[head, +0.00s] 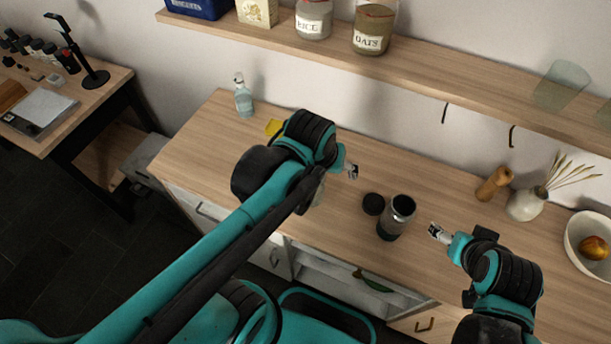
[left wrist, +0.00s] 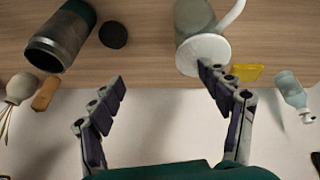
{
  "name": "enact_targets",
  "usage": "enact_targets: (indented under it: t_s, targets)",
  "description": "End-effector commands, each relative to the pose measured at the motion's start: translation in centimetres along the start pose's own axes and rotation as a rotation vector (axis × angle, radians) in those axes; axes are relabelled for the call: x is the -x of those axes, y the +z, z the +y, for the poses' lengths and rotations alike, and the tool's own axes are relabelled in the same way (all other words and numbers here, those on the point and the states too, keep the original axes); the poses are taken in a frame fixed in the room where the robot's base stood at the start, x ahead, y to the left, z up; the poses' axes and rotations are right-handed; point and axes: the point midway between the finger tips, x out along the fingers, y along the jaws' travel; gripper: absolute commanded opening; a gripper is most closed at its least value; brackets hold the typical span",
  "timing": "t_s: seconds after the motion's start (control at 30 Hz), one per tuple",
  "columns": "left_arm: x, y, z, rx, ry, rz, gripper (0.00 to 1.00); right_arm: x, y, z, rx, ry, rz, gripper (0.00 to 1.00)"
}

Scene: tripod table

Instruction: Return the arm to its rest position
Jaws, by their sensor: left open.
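My left gripper (head: 350,172) hangs over the counter, left of an open dark steel canister (head: 396,220). In the left wrist view its fingers (left wrist: 162,88) are spread with nothing between them. My right gripper (head: 438,233) is right of the canister, apart from it; its jaw state is too small to make out. The canister (left wrist: 62,38) and its round black lid (left wrist: 113,34) also show in the left wrist view. The lid (head: 373,204) lies flat beside the canister. A pale pitcher with a white top (left wrist: 203,52) stands near my left fingers; my left arm mostly hides it in the head view.
The counter (head: 200,150) also bears a glass bottle (head: 243,98), a yellow item (head: 273,128), a wooden mill (head: 493,184), a vase (head: 526,204) and a fruit bowl (head: 582,262). A shelf (head: 450,82) with jars runs above. A side table (head: 100,85) is at left.

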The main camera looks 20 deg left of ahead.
Motion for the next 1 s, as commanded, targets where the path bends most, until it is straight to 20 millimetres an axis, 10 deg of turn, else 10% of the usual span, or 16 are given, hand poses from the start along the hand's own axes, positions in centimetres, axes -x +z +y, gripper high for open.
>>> enact_targets:
  t_s: [0.3, 1.0]
  targets:
    - [1.6, 3.0, -4.8, -0.164, -0.024, 0.193, 0.77, 0.0, 0.0, 0.0, 0.000, 0.000, 0.000, 0.77]
    - [-0.2, 4.0, -5.4, -0.188, -0.030, 0.215, 0.77, -1.6, 1.2, 0.0, 0.000, 0.000, 0.000, 0.77]
